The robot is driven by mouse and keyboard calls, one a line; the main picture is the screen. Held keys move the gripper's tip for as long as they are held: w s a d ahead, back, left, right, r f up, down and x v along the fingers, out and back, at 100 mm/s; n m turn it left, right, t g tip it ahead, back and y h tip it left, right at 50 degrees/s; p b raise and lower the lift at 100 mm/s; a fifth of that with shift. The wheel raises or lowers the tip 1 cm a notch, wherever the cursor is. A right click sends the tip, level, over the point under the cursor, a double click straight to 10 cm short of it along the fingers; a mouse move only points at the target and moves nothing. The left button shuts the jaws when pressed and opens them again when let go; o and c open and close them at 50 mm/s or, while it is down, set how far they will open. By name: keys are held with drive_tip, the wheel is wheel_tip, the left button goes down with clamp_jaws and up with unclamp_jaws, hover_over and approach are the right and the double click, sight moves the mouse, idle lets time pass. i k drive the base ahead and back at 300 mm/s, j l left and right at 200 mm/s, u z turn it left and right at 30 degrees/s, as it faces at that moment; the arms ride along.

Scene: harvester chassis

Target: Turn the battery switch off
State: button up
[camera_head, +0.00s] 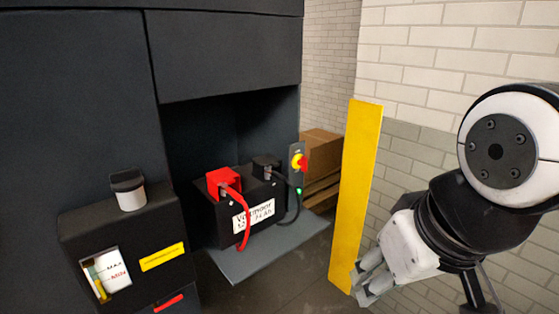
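The battery switch (299,162) is a red knob on a yellow disc. It sits near the top of a dark upright plate to the right of the battery, with a small green light lower on the plate. The black battery (242,212) with a white label stands on a grey shelf, with one red and one black terminal cover and cables. My gripper (362,283) is at the lower right, well away from the switch, in front of the yellow panel's lower end. Its fingers point left and down, and their gap is too small to judge. I see nothing held.
A yellow upright panel (356,195) stands between my arm and the switch. A black box with a level window (125,249) and grey cap juts out at the left. Cardboard boxes (321,160) sit behind the switch. The grey shelf (272,257) has bare room in front of the battery.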

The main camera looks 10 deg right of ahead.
sight(303, 162)
drive_tip(key=i+z, duration=0.25)
drive_tip(key=z, duration=0.2)
drive_tip(key=i+j+z, duration=0.15)
drive_tip(key=z, duration=0.3)
drive_tip(key=i+j+z, duration=0.2)
drive_tip(key=z, duration=0.2)
drive_tip(key=j, duration=0.1)
